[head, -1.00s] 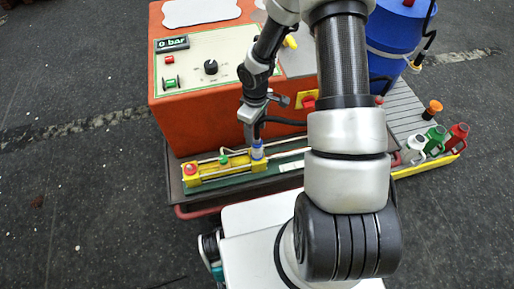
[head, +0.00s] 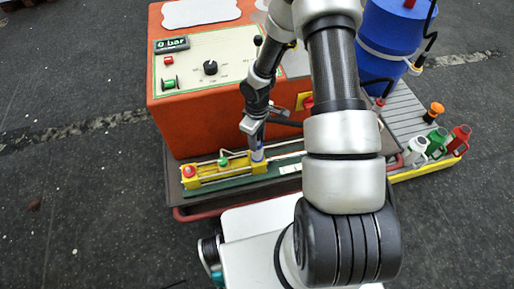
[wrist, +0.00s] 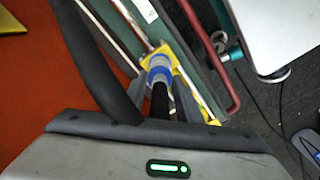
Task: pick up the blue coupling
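The blue coupling (head: 257,154) stands upright on the right yellow block (head: 259,166) of the fixture, with a black hose rising from it. In the wrist view the coupling (wrist: 159,66) shows a blue and a grey band, with the black hose running toward my gripper's palm. My gripper (head: 254,132) is directly above the coupling and very close to it. In the wrist view its grey fingers (wrist: 157,92) appear spread on either side of the hose and coupling. Whether they touch it is unclear.
An orange control box (head: 225,120) with a 0 bar display stands behind the fixture. A red emergency knob (head: 189,171) and a green fitting (head: 223,161) are on its left. A blue tank (head: 392,40) and several coloured bottles (head: 437,140) are to the right.

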